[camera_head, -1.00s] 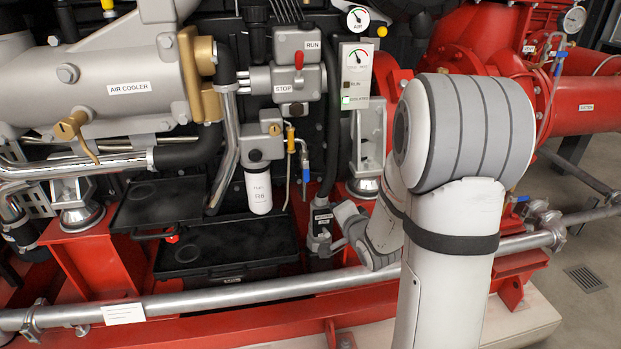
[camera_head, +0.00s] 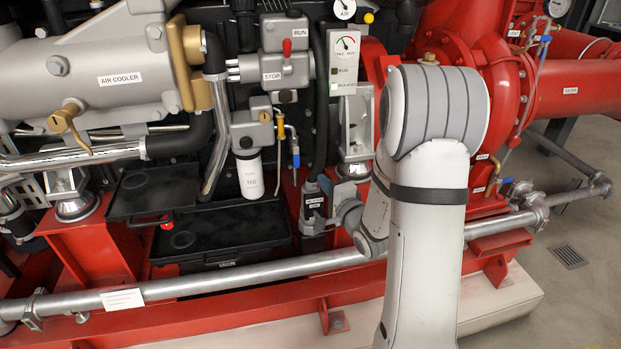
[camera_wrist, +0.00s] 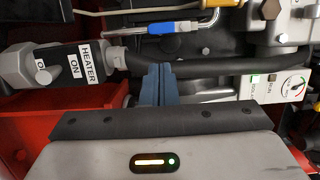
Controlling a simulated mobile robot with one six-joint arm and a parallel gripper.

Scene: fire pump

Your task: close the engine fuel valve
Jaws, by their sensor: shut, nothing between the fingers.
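No label in view names the fuel valve, so I cannot tell for sure which part it is. A small valve with a blue handle (camera_head: 295,156) hangs on a thin pipe beside the white filter, near a yellow-handled part (camera_head: 280,127). In the wrist view the blue handle (camera_wrist: 174,28) lies across the picture beyond my fingertips, apart from them. My gripper (camera_wrist: 158,68) is shut and empty, its blue-grey fingers pointing at a black hose. In the head view my gripper (camera_head: 325,184) is small and partly hidden beside the heater box.
The heater box (camera_head: 312,208), labelled "HEATER ON", is close left of my fingers in the wrist view (camera_wrist: 75,65). A white filter (camera_head: 250,177), a black tray (camera_head: 222,228) and a gauge panel (camera_head: 346,65) surround the area. A grey pipe (camera_head: 240,276) runs along the front.

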